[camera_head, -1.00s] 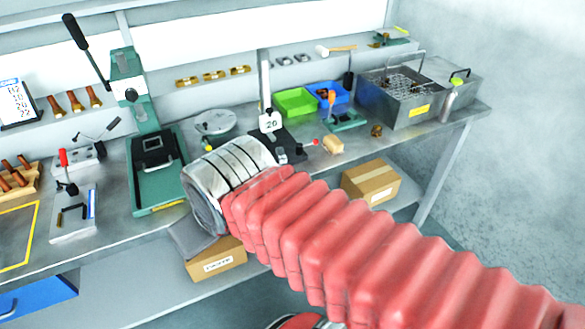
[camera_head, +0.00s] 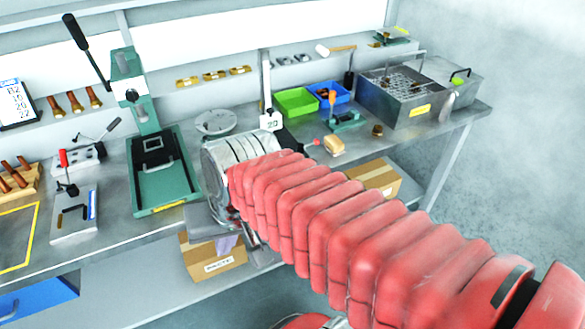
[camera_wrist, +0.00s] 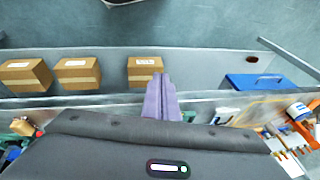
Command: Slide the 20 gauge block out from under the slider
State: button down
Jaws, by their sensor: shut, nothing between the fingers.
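A height gauge with an upright column (camera_head: 266,85) stands on the bench behind my forearm. A white piece marked 20 (camera_head: 270,121) sits at the front of its column; I cannot tell if this is the slider or the block. The space under it is hidden behind my red sleeve and wrist. My gripper (camera_head: 229,243) hangs past the bench's front edge, below the bench top, well apart from the gauge. The wrist view shows its purple fingers (camera_wrist: 161,99) together and empty.
A green press (camera_head: 160,175) stands left of my wrist. A wooden-handled brush (camera_head: 334,146), green bin (camera_head: 297,101) and blue bin (camera_head: 333,93) lie right of the gauge. A metal basket tank (camera_head: 400,95) is farther right. Cardboard boxes (camera_head: 215,262) stand on the lower shelf.

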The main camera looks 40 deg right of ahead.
jog(key=w+d+f+m+t+y, duration=0.35)
jog(key=d+m+y, duration=0.2)
jog(key=m, duration=0.95)
jog(key=w+d+f+m+t+y, duration=0.2)
jog(key=d+f+m+y, duration=0.4)
jog(key=m, duration=1)
jog(key=s+d+f+m+t+h, duration=0.2)
jog(key=d+m+t+h, duration=0.6)
jog(key=d+m, duration=0.9)
jog(key=shift+s+d+f+t+h, duration=0.15)
jog(key=shift+s+d+t+h, duration=0.35)
jog(key=shift+d+h, duration=0.55)
jog(key=shift+d, duration=0.15)
